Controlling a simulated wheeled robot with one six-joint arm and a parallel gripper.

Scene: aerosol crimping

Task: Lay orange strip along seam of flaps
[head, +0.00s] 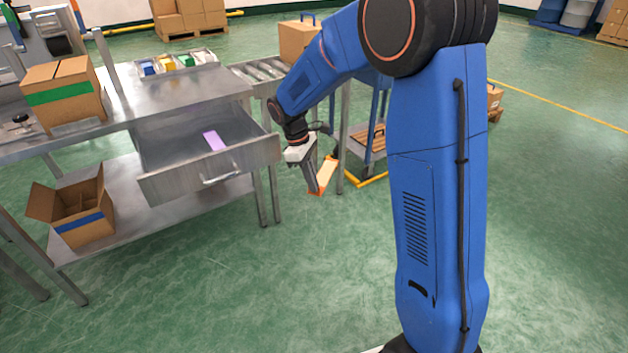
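My gripper (316,186) hangs in the air to the right of the open drawer, pointing down. It is shut on an orange strip (327,172), which sticks out to the right of the fingers, tilted. A cardboard box (65,110) with a green band around its side stands on the metal table at the left. Its top flaps (58,71) are closed, with a seam running between them. My gripper is well to the right of this box and apart from it.
The metal table (190,92) has an open drawer (160,150) with a lilac block (214,141) inside. A tray (197,61) of coloured items stands at its back. An open box (85,228) with a blue band sits on the lower shelf. A roller conveyor (262,70) adjoins the table.

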